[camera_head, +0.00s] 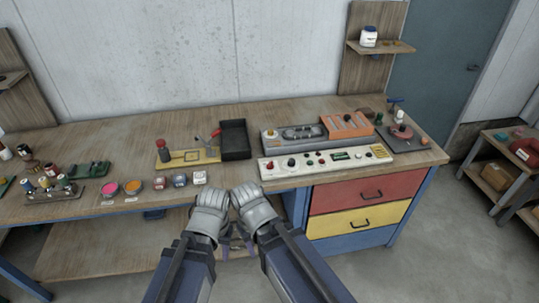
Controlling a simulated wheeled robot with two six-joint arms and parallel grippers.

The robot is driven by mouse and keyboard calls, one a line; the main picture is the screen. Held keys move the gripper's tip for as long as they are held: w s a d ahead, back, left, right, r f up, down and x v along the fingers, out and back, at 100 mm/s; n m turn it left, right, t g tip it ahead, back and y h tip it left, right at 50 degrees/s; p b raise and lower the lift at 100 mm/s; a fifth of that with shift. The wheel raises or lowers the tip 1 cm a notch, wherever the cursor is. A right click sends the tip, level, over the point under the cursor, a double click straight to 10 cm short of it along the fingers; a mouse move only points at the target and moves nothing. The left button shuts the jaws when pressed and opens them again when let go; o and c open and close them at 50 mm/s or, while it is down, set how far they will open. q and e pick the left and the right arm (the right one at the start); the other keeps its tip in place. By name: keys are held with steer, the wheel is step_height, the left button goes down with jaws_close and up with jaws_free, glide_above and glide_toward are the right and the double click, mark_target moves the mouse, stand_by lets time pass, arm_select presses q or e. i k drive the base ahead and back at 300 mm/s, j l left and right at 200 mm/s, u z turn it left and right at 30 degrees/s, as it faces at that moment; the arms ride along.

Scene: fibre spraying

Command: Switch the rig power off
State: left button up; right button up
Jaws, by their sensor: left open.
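A long cream control panel (370,160) lies along the front of the bench, right of centre. It carries dark and red knobs, several small buttons and a green display (340,156). Which control is the rig power switch is too small to tell. The grey and orange rig (288,143) stands just behind the panel. My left gripper (226,242) is open and empty, low in front of the bench edge. My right gripper (248,242) is close beside it; its jaws are too small to read. Both are left of and apart from the panel.
A black tray (235,140) and a wooden board with a red-handled tool (190,157) sit left of the rig. Small pots (133,187) line the front edge. A round turntable (401,132) is at the right. Red (335,197) and yellow drawers are below.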

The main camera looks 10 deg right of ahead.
mark_target(271, 166)
steer(key=i+l, duration=0.85)
